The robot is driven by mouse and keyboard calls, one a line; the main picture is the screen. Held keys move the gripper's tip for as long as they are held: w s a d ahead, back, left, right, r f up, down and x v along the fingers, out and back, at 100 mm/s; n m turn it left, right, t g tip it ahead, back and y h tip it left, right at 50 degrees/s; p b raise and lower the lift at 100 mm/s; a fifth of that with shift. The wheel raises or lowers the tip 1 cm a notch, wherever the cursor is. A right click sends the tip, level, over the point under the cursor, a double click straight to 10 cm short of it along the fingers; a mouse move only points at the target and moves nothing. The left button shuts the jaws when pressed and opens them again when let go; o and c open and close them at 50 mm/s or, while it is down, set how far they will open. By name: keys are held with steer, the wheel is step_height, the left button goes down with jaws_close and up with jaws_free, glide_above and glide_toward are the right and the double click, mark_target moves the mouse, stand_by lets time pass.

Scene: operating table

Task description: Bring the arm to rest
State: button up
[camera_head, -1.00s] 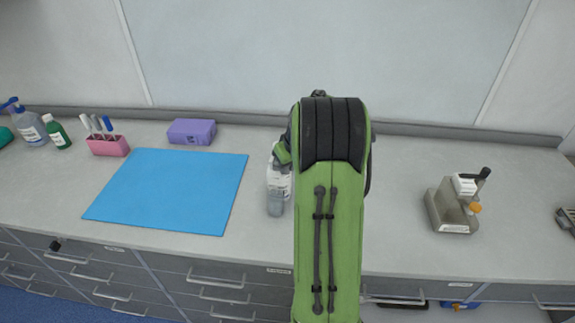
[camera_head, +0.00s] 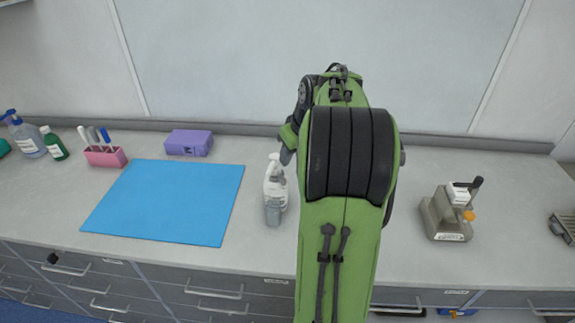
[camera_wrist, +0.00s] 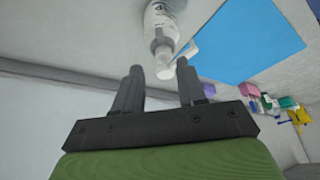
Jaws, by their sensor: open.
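My gripper (camera_wrist: 157,92) is open in the wrist view, its two dark fingers apart with nothing between them. A white spray bottle (camera_wrist: 158,28) stands on the counter beyond the fingertips. In the head view my green arm rises in the middle and hides most of the gripper. The spray bottle also shows there (camera_head: 276,187), upright just left of the arm, with a grey object in front of its base. The arm and the bottle look apart.
A blue mat (camera_head: 165,201) lies left on the grey counter. Behind it are a purple box (camera_head: 189,142), a pink pen holder (camera_head: 105,156) and bottles (camera_head: 28,137). A small grey device (camera_head: 447,213) stands at right. The counter between arm and device is clear.

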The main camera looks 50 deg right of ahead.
steer(key=v, duration=0.3)
steer(key=shift+s+r, duration=0.15)
steer(key=shift+r, duration=0.15)
steer(key=s+a+r+n, duration=0.1)
steer(key=a+r, duration=0.1)
steer(key=a, duration=0.8)
steer(key=s+a+r, duration=0.1)
steer(key=s+a, duration=0.1)
steer(key=a, duration=0.7)
steer(key=s+a+f+n+t+y, duration=0.1)
steer(key=s+a+f, duration=0.3)
steer(key=s+a, duration=0.5)
steer(key=s, duration=0.3)
steer(key=shift+a+f+n, duration=0.2)
steer(key=shift+a+n, duration=0.1)
steer(key=shift+a, duration=0.05)
